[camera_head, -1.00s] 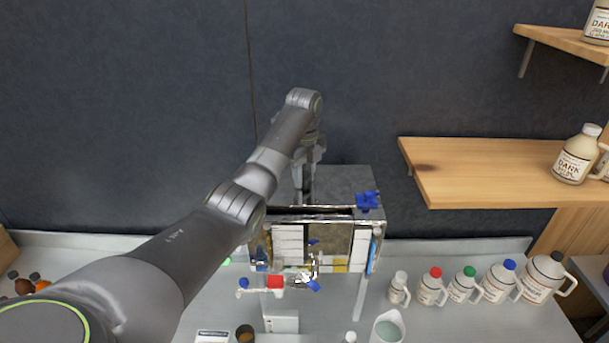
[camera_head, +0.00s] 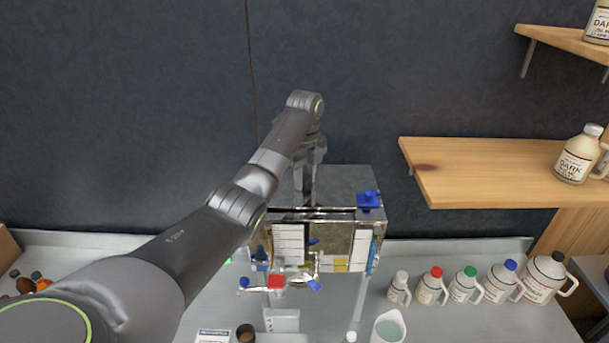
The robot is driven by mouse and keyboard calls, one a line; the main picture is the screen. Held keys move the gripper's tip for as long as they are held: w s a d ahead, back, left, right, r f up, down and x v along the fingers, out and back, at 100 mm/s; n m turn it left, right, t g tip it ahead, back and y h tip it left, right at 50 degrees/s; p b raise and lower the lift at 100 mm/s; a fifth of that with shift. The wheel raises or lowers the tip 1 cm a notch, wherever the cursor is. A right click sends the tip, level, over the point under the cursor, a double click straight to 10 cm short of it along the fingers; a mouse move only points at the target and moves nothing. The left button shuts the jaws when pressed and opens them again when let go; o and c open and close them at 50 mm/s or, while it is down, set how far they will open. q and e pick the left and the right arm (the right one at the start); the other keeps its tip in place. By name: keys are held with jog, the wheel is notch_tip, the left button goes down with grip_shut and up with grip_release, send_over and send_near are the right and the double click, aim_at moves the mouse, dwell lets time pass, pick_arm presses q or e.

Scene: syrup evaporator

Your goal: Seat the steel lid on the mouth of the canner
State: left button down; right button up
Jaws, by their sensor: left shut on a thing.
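The canner (camera_head: 338,238) is a shiny steel box with taps on its front, standing at the back of the counter. A flat grey steel sheet (camera_head: 347,184), which looks like the lid, shows at the top of the box, behind its front rim. My left gripper (camera_head: 308,190) reaches over the box from the left and points down at the sheet's left part. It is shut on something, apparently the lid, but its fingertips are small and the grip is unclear. A dark slit shows along the front rim; I cannot tell whether the lid touches the mouth. My right gripper is not in view.
A blue fitting (camera_head: 368,200) sits at the box's right front corner. Taps with a red part (camera_head: 276,281) stick out in front. Several jugs (camera_head: 464,284) line the counter at right. A wooden shelf (camera_head: 480,170) juts out at right, above the counter.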

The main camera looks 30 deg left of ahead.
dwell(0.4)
pick_arm(q)
jog(key=c, duration=0.5)
grip_release()
dwell(0.4)
